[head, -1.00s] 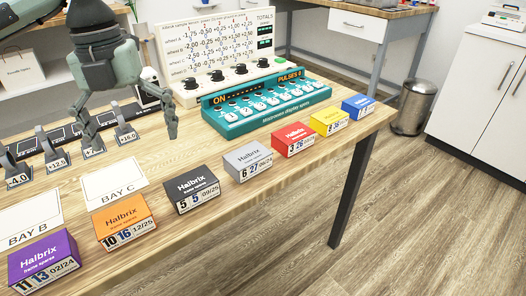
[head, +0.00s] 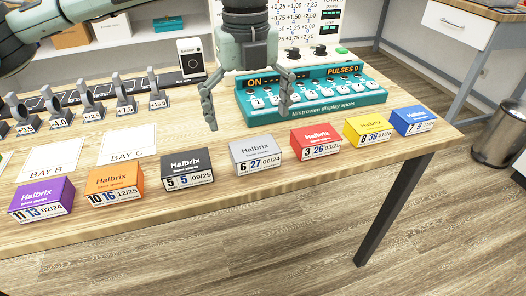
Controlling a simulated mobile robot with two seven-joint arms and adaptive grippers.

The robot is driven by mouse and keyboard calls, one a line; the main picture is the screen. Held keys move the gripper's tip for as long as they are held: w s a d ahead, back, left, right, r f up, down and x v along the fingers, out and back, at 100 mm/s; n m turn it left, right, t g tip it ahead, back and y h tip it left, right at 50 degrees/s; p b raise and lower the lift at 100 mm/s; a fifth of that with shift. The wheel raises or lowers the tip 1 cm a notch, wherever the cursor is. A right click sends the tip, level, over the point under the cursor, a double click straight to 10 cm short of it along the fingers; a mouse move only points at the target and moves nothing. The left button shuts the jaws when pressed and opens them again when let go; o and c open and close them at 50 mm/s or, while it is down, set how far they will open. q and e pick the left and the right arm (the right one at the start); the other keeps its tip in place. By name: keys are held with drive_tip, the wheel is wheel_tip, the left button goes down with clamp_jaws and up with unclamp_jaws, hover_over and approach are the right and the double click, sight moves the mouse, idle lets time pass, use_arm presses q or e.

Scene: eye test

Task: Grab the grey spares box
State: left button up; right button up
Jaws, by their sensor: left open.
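The grey spares box (head: 256,155) stands on the wooden table near its front edge, marked "Halbrix" with 6, 27 and 06/24 on its front. It sits between a black box (head: 187,169) on its left and a red box (head: 316,141) on its right. My left gripper (head: 249,118) hangs fingers down above the table, behind the grey box and in front of the teal display unit. Its two fingers are spread apart with nothing between them. The gripper is apart from the grey box. My right gripper is not in the picture.
An orange box (head: 116,184) and a purple box (head: 42,200) stand farther left, a yellow box (head: 369,130) and a blue box (head: 414,120) farther right. The teal display unit (head: 318,105) lies close behind. Cards marked BAY B and BAY C (head: 127,146) lie flat at left.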

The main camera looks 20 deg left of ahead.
sight(254, 147)
use_arm(q)
wheel_tip(254, 147, down, 3)
drive_tip(key=shift+s, duration=0.15)
drive_tip(key=f, duration=0.1)
drive_tip(key=f+p, duration=0.1)
drive_tip(key=f, duration=0.1)
drive_tip(key=shift+d+f, duration=0.3)
drive_tip(key=shift+d, duration=0.1)
drive_tip(key=shift+f, duration=0.35)
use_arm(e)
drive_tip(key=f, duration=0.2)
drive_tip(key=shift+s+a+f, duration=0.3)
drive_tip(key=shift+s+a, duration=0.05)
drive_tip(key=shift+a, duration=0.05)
use_arm(q)
drive_tip(key=c, duration=1.3)
